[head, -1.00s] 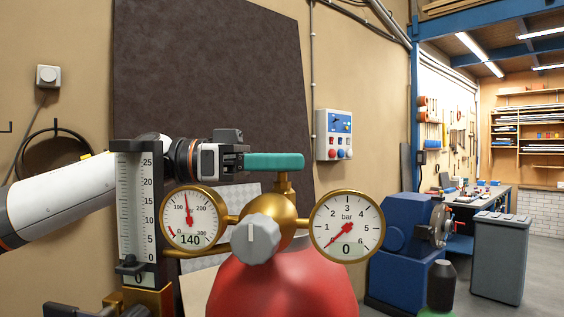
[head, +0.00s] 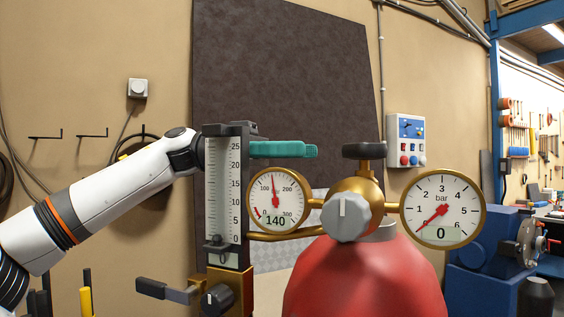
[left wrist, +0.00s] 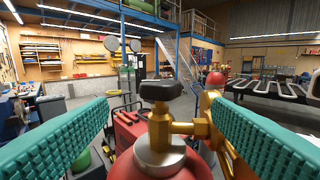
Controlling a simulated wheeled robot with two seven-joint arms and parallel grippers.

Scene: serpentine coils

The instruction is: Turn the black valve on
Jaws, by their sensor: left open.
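The black valve (head: 364,151) is a round knob on the brass fitting above the red cylinder (head: 365,280). It also shows in the left wrist view (left wrist: 160,91), centred ahead between the fingers. My left gripper (head: 283,149) is open and empty, with teal fingers at about the knob's height. Its tips stop short of the knob, to its left in the head view. The flow meter hides part of the gripper's wrist. My right gripper is not in view.
The flow meter (head: 222,190) stands in front of my left wrist. A left gauge (head: 276,200) reads 140, a right gauge (head: 442,208) reads 0. A grey knob (head: 346,217) sits between them. A grey lever (head: 165,291) juts out at lower left.

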